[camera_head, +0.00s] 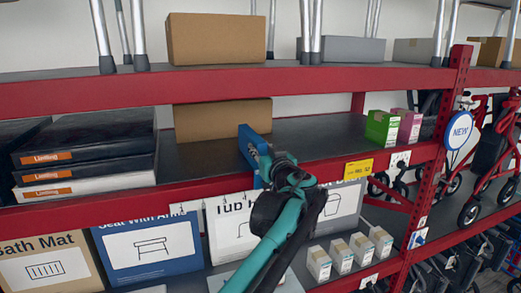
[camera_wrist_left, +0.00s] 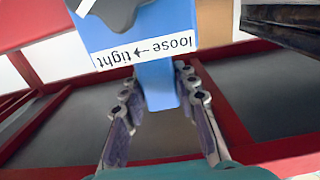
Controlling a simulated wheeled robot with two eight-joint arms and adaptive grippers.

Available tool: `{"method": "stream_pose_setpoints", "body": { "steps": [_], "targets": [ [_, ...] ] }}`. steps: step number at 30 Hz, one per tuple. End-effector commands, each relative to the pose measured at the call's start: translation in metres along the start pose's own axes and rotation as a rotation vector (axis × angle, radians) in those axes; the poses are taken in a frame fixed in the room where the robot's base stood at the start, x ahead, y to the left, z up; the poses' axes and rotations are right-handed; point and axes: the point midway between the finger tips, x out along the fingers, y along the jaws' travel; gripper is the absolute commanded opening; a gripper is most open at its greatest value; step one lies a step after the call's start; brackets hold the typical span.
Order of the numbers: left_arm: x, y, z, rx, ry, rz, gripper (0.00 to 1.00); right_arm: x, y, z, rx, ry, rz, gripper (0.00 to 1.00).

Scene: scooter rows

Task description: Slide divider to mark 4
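The blue divider (camera_head: 249,146) stands on the middle red shelf, in front of the right part of a cardboard box. In the left wrist view the divider (camera_wrist_left: 158,85) shows a stem and a white label reading "loose ← tight", upside down; a dark part sits above it. My left gripper (camera_head: 268,168) is at the divider's front end. In the wrist view its fingers (camera_wrist_left: 157,100) are spread, one on each side of the blue stem, with a narrow gap visible. Mark 4 cannot be made out; white tags (camera_head: 205,206) on the shelf edge are too small to read. My right gripper is not in view.
A cardboard box (camera_head: 222,118) is behind the divider, and stacked black and white boxes (camera_head: 85,157) stand left. Green (camera_head: 382,128) and pink (camera_head: 406,124) cartons stand right. The shelf surface (camera_head: 318,135) between divider and cartons is clear. A yellow price tag (camera_head: 358,169) hangs on the edge.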

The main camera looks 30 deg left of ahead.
Motion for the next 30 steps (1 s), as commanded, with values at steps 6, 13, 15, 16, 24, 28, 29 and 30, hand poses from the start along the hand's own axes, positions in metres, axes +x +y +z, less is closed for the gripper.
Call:
{"method": "stream_pose_setpoints", "body": {
  "steps": [6, 13, 15, 16, 24, 28, 29, 30],
  "targets": [
    [0.001, -0.003, 0.0, 0.0, 0.0, -0.001, 0.0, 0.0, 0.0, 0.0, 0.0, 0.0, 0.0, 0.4],
    [0.001, -0.046, 0.0, 0.0, -0.001, -0.005, 0.0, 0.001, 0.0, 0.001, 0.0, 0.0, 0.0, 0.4],
    [0.001, -0.055, 0.0, 0.0, -0.001, -0.004, 0.0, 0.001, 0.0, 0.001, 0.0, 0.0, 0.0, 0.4],
    [0.001, -0.058, 0.0, 0.0, -0.001, -0.004, 0.0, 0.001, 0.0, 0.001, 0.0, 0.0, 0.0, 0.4],
    [0.001, -0.061, 0.0, -0.001, -0.001, -0.001, 0.0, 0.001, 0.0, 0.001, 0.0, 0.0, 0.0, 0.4],
    [0.001, -0.06, 0.0, -0.001, -0.001, -0.001, 0.47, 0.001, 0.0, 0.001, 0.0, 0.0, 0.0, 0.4],
    [0.001, -0.06, 0.0, -0.001, -0.001, -0.001, 0.5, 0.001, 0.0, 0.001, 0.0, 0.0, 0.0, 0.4],
    [0.001, -0.06, 0.0, -0.001, -0.001, 0.0, 0.5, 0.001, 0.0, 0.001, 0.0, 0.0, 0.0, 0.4]
  ]
}}
